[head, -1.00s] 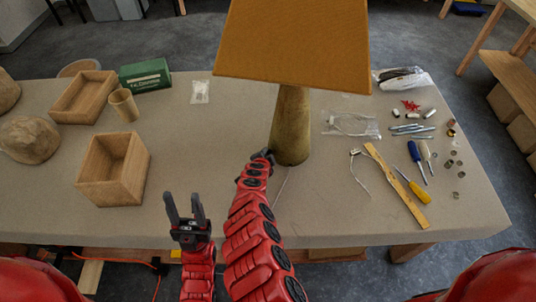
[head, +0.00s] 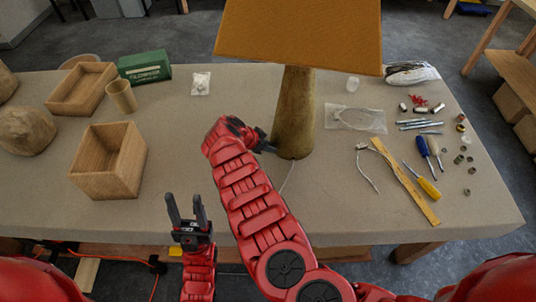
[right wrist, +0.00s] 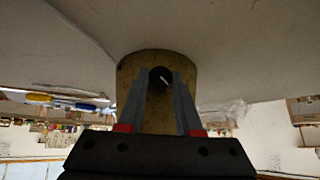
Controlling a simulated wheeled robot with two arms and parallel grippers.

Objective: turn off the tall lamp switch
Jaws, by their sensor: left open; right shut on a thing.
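The tall lamp has a wooden stem (head: 295,110) and an orange-brown shade (head: 300,35). It stands on the table. My right gripper (head: 268,145) reaches it from the left, low on the stem. In the right wrist view the fingers (right wrist: 160,85) straddle a dark round switch (right wrist: 161,74) with a small light pin, on the lamp's stem (right wrist: 135,68). The gripper is shut on this switch; its exact contact is hard to see. My left gripper (head: 188,212) is open and empty, pointing up at the table's front edge.
A wooden box (head: 108,160), a tray (head: 80,88), a cup (head: 121,96) and a green box (head: 145,67) stand left. Screwdrivers (head: 420,178), a wooden strip (head: 405,180) and a bagged cable (head: 356,118) lie right. A thin cord (head: 287,178) runs from the lamp's foot.

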